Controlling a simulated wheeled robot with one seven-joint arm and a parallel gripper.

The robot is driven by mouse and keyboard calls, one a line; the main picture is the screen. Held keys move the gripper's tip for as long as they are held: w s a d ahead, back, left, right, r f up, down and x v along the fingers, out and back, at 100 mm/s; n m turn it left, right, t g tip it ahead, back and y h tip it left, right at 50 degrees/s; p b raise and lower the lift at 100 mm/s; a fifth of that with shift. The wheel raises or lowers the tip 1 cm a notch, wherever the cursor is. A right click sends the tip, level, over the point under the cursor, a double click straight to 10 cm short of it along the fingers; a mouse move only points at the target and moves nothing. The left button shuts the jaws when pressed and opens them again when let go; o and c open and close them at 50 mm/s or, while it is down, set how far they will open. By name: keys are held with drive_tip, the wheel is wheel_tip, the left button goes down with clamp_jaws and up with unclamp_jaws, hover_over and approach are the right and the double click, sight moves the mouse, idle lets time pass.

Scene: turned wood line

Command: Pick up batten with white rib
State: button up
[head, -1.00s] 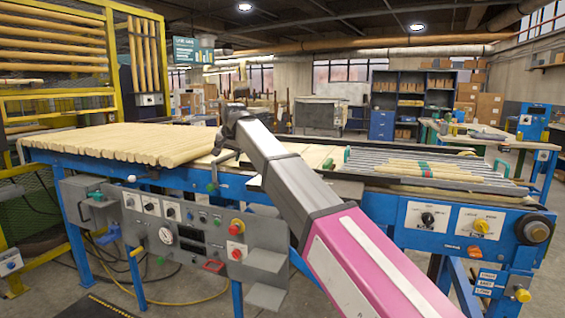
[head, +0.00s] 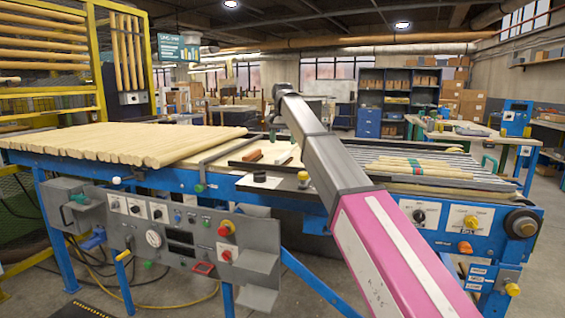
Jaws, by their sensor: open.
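Short pieces lie on the middle of the line, left of my arm. One is a reddish-brown piece (head: 252,155). To its right is a narrow piece (head: 285,157) with a pale, whitish strip along it; it may be the batten with the white rib, but it is too small to be sure. My arm crosses the picture from the lower right up to a dark joint above the line. My gripper is not visible; it seems hidden behind my own arm, so its place relative to the pieces cannot be told.
Many pale turned rods (head: 120,145) lie side by side on the left bed. More rods, some with green and red marks, lie on the rack (head: 440,163) at the right. A black round knob (head: 259,177) stands near the front edge. A grey control panel (head: 170,235) hangs below.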

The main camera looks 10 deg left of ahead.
sight(283, 155)
drive_tip(key=f, duration=0.7)
drive_tip(key=shift+w+f, duration=0.2)
drive_tip(key=shift+f, duration=0.2)
drive_tip(key=c, duration=1)
